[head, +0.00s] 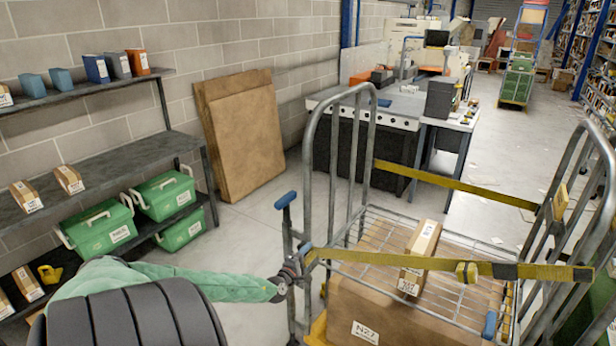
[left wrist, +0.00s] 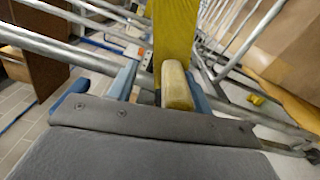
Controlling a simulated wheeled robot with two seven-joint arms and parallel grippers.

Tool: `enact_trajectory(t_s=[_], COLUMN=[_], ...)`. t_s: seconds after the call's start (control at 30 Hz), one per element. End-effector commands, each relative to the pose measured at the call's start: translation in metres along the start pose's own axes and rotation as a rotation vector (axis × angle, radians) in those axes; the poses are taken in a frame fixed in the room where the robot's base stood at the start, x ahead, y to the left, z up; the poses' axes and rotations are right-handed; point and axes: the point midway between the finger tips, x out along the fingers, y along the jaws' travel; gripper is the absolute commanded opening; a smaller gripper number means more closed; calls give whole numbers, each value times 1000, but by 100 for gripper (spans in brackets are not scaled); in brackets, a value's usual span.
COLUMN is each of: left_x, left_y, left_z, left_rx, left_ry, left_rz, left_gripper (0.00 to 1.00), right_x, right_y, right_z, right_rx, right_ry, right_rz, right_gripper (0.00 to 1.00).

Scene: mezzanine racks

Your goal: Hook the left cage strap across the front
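The near yellow strap (head: 400,261) runs across the front of the wire roll cage (head: 345,150). Its left end is by the cage's left post, and its right end lies over the right side frame. A yellow block (head: 467,272) and black patches show on it. My left gripper (head: 287,278) is at the left post, close to the strap's left end. In the left wrist view the strap (left wrist: 175,35) and a tan tab (left wrist: 177,85) show between its blue fingers (left wrist: 160,85). A gap shows left of the tab, so the fingers look open. My right gripper is out of view.
A second yellow strap (head: 450,184) spans the cage's far side. Cartons (head: 421,255) are in the cage. A shelf (head: 100,153) with green boxes (head: 98,228) stands left, and brown boards (head: 240,135) lean on the wall. Clear floor (head: 250,230) lies between shelf and cage.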

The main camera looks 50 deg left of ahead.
Motion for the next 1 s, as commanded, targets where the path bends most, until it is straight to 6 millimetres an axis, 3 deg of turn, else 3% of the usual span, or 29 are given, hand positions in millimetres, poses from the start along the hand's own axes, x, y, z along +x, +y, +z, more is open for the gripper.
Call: enact_trajectory(t_s=[0.67, 0.83, 1.0], left_x=[-4, -15, -32], left_y=[-4, -6, -6], left_z=[0, -1, -1], left_rx=[-1, -1, 0], left_ry=[0, 0, -1], left_rz=[-5, -7, -7], left_gripper=[46, 46, 46], right_x=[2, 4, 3], right_y=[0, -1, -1], right_z=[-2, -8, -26], right_rx=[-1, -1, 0], right_ry=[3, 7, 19], right_rz=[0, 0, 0], right_gripper=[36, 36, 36])
